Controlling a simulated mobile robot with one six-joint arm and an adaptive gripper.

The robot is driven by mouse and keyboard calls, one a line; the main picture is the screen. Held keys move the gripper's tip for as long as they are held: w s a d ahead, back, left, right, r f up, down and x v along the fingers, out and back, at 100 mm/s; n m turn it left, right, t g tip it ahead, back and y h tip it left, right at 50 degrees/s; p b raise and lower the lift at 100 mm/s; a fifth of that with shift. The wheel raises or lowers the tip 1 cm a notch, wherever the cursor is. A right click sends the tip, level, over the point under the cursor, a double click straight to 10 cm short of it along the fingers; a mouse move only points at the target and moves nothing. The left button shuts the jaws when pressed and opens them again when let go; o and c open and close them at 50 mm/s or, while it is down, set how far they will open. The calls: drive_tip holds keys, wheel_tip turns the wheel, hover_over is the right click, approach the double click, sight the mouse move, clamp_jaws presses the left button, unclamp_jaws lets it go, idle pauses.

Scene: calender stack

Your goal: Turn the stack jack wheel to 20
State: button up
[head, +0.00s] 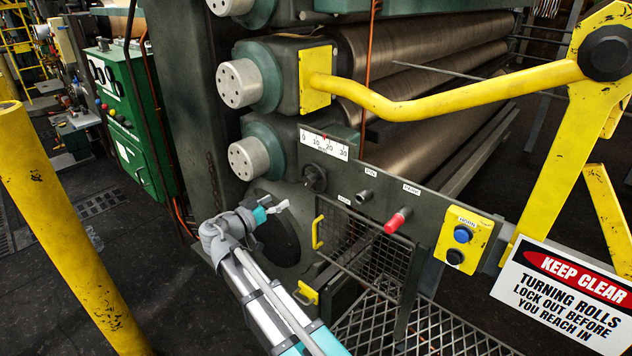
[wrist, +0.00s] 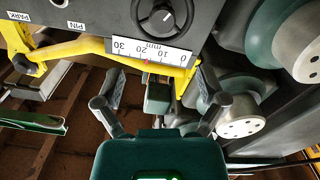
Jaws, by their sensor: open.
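A yellow bar (head: 450,98) crosses above the panel. Right of the knob are a PIN fitting (head: 364,196), a red PARK knob (head: 397,221) and a yellow button box (head: 463,247). Large rolls (head: 420,90) lie behind. A yellow post (head: 60,230) stands at left.

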sight(307, 182)
drive_tip(key=shift+a, duration=0.2)
drive_tip(key=x, duration=1.3)
drive_tip(key=shift+w+d, duration=0.1)
drive_tip(key=shift+w, duration=0.1)
drive_tip(key=shift+c, duration=0.3)
